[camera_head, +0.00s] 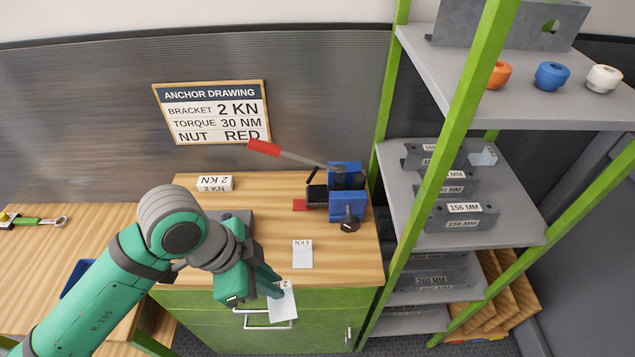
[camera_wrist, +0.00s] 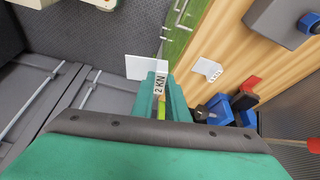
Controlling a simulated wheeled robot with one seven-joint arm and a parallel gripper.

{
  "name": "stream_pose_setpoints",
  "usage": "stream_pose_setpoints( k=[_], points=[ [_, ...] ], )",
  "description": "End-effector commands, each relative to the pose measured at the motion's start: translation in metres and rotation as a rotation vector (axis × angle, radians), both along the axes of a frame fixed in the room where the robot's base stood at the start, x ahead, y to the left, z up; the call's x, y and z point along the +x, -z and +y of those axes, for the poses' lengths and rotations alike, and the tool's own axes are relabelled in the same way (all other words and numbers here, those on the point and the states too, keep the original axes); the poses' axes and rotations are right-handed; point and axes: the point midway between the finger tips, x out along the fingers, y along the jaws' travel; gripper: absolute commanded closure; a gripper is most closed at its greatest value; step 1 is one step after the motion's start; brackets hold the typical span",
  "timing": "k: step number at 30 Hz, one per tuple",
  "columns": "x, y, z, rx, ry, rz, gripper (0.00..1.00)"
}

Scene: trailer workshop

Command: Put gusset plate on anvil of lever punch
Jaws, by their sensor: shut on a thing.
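My gripper (camera_head: 270,285) is shut on a white gusset plate (camera_head: 283,304) marked 2 KN. It holds the plate in front of the bench's front edge, over the drawer handles. In the wrist view the plate (camera_wrist: 140,67) sticks out beyond the fingertips (camera_wrist: 161,92), with its 2 KN label between them. The lever punch (camera_head: 346,203) stands at the bench's back right, blue and black, with a long red-handled lever (camera_head: 264,147) raised to the left. Its anvil area is small and hard to make out. The punch also shows in the wrist view (camera_wrist: 238,108), apart from the plate.
Another white plate (camera_head: 302,254), marked 4 KN, lies on the bench between my gripper and the punch. A white 2 KN block (camera_head: 214,184) stands at the back left. A grey thing is partly behind my arm. A green-posted shelf (camera_head: 463,214) with brackets bounds the right.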

Motion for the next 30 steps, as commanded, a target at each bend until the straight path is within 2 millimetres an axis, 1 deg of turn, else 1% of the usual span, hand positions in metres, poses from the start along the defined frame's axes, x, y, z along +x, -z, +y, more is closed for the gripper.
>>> stream_pose_setpoints(
  k=[5, 6, 9, 18, 21, 24, 27, 30],
  points=[
    [0.049, 0.013, 0.015, -0.002, -0.33, 0.001, 1.0],
    [0.062, 0.016, 0.02, -0.003, -0.423, 0.0, 1.0],
    [0.092, 0.024, 0.031, 0.0, -0.646, -0.001, 1.0],
    [0.172, 0.04, 0.062, 0.003, -1.27, -0.003, 1.0],
    [0.194, 0.044, 0.072, 0.004, -1.449, -0.003, 1.0],
    [0.21, 0.046, 0.079, 0.003, -1.594, -0.004, 1.0],
    [0.222, 0.048, 0.084, 0.001, -1.694, -0.003, 1.0],
    [0.228, 0.049, 0.087, 0.001, -1.751, -0.003, 1.0]
  ],
)
